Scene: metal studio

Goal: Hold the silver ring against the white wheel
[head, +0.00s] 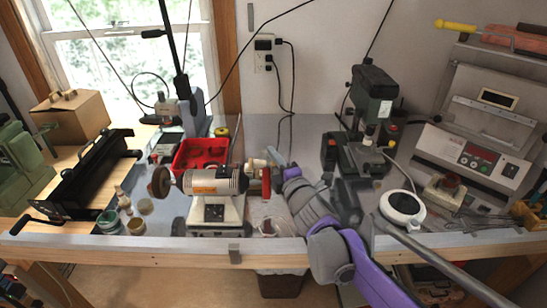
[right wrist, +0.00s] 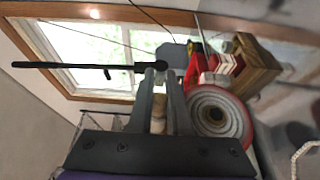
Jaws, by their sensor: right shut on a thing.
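The bench polisher (head: 215,182) has a brown wheel (head: 160,184) on its left end and a red-edged wheel (head: 266,182) on its right end. In the right wrist view the right-end wheel (right wrist: 213,118) shows a whitish, ringed face inside a red rim, just right of my fingers. My right gripper (head: 272,158) is beside that wheel, shut on a pale wooden piece (right wrist: 158,115), which seems to show in the head view as a beige piece (head: 257,163). I cannot make out the silver ring, or whether anything touches the wheel. My left gripper is not in view.
A red tray (head: 201,153) lies behind the polisher. Small jars (head: 109,222) stand front left. A drill press (head: 371,100) and a white round device (head: 402,208) are to the right. A black machine (head: 85,180) and a cardboard box (head: 72,122) are at left.

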